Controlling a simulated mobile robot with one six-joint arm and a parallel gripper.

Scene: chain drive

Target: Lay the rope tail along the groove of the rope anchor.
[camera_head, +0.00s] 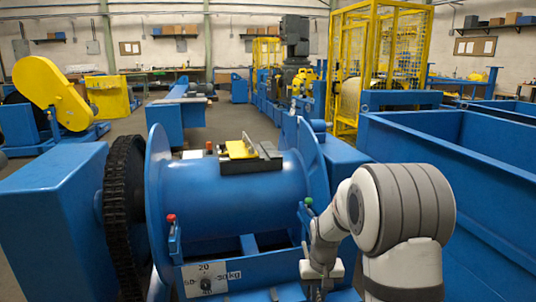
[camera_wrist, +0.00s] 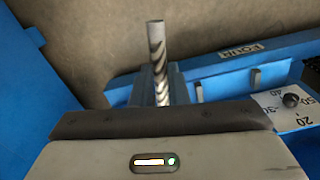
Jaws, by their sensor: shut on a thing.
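The rope tail (camera_wrist: 156,45) is a short grey length with dark spiral stripes. In the wrist view it runs up from the edge of my gripper's housing, with its plain end pointing away. My gripper (camera_head: 318,280) points down at the front right of the blue winch frame in the head view, and it is shut on the rope. Its housing hides the grip itself in the wrist view. Grey-blue side pieces (camera_wrist: 177,82) flank the rope's lower part; I cannot tell whether they are the rope anchor or my fingers. I cannot make out the anchor's groove for sure.
The blue winch drum (camera_head: 235,197) stands beyond my gripper, with a dark and yellow piece (camera_head: 248,155) on top. A black chain wheel (camera_head: 125,210) is at its left. A dial plate (camera_head: 212,278) sits in front. A blue trough (camera_head: 455,190) stands at the right.

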